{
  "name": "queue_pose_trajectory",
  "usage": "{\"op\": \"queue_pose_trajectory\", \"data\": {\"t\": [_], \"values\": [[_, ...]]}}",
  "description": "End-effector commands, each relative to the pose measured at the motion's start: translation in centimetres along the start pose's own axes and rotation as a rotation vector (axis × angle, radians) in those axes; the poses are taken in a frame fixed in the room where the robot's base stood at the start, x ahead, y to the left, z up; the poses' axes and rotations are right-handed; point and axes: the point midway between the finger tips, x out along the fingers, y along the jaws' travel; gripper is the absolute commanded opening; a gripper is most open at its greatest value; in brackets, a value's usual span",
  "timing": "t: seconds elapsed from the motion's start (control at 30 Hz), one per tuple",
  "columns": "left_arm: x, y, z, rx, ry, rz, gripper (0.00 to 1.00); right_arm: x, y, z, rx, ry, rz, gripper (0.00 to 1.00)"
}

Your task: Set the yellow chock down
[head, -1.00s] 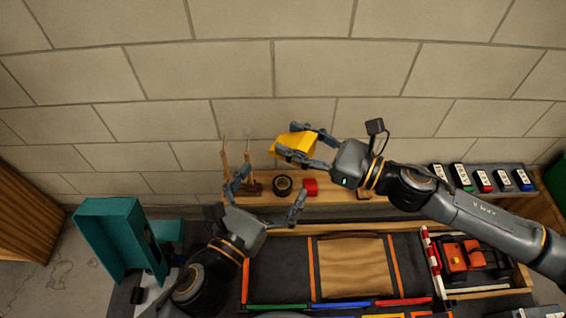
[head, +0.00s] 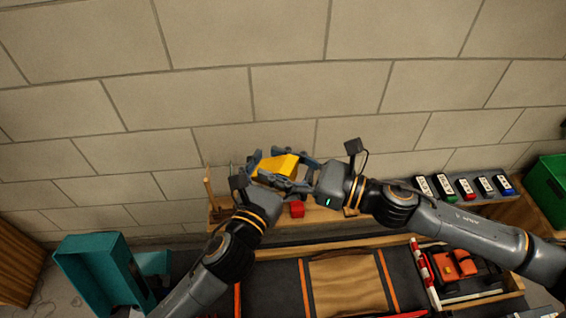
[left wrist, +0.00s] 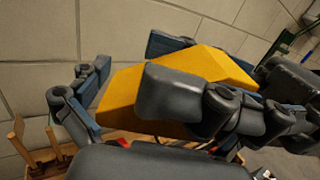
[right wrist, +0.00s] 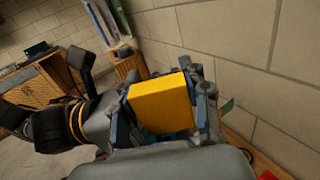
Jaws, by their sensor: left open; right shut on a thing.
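The yellow chock (head: 274,165) is a wedge-shaped block held up above the wooden shelf, in front of the block wall. My right gripper (head: 279,172) is shut on the yellow chock. My left gripper (head: 248,172) is open, with its fingers close beside the chock's left end. In the left wrist view the chock (left wrist: 175,90) lies across the space between my fingers; I cannot tell if they touch it. In the right wrist view the chock (right wrist: 161,104) sits between my right fingers, with left gripper parts close around it.
A red block (head: 297,209) sits on the wooden shelf (head: 325,214) below the grippers. A teal holder (head: 92,277) stands at left. Several labelled boxes (head: 465,188) and a green bin (head: 548,185) are farther right.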

Motion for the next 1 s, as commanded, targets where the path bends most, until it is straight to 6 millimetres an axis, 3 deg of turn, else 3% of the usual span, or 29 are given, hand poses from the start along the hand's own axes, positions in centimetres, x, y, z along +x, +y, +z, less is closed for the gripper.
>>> {"op": "queue_pose_trajectory", "data": {"t": [0.1, 0.37, 0.53, 0.57, 0.67, 0.7, 1.0], "values": [[-0.02, 0.0, 0.01, 0.0, 0.0, 0.0, 0.98, 0.01, 0.01, 0.04, 0.0, -0.001, 0.0, 0.11], [-0.04, -0.07, 0.03, -0.001, -0.001, -0.002, 0.46, 0.03, 0.09, 0.06, 0.001, -0.001, 0.002, 0.11], [-0.04, -0.15, 0.06, -0.002, -0.002, -0.004, 0.44, 0.07, 0.25, 0.08, 0.002, -0.003, 0.006, 0.11], [-0.04, -0.17, 0.11, -0.002, -0.003, -0.004, 0.44, 0.07, 0.28, 0.09, 0.002, -0.003, 0.007, 0.52], [-0.03, -0.16, 0.1, -0.002, -0.002, -0.004, 0.3, 0.07, 0.29, 0.07, 0.003, -0.003, 0.007, 0.72], [-0.03, -0.13, 0.09, -0.002, -0.002, -0.003, 0.23, 0.06, 0.26, 0.06, 0.002, -0.002, 0.007, 0.72], [-0.04, -0.03, 0.06, -0.001, -0.001, -0.001, 0.22, -0.07, 0.07, 0.0, 0.001, 0.0, 0.002, 0.72]]}}
